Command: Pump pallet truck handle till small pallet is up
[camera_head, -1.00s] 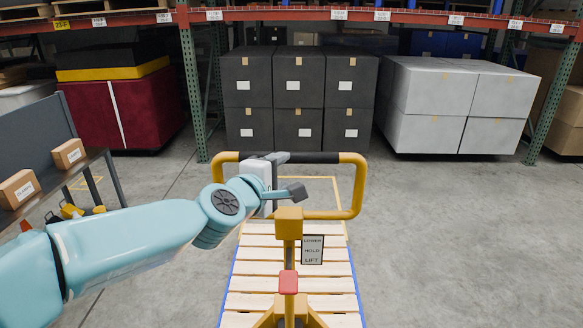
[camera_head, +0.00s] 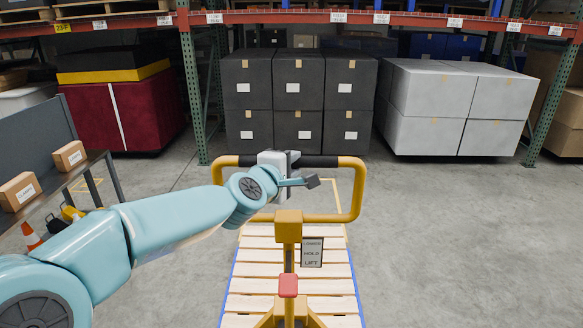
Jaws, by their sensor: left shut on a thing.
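The yellow pallet truck handle (camera_head: 357,195) is a loop with a black grip bar along its top, in the middle of the head view. My left gripper (camera_head: 291,160) is shut on the black top bar, a little left of its middle; the fingers are partly hidden. Below the loop are the yellow stem (camera_head: 288,228) and a red piece (camera_head: 288,285). A sign (camera_head: 312,252) with "LOWER HOLD LIFT" stands beside the stem. The small pallet (camera_head: 335,285) of pale planks with blue side edges lies beyond; its height above the floor cannot be told. My right gripper is not in view.
Racking with black boxes (camera_head: 300,95), pale grey boxes (camera_head: 455,105) and a dark red load (camera_head: 125,110) spans the back. A shelf cart with cartons (camera_head: 70,156) and an orange cone (camera_head: 30,237) are at left. The floor (camera_head: 460,240) at right is clear.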

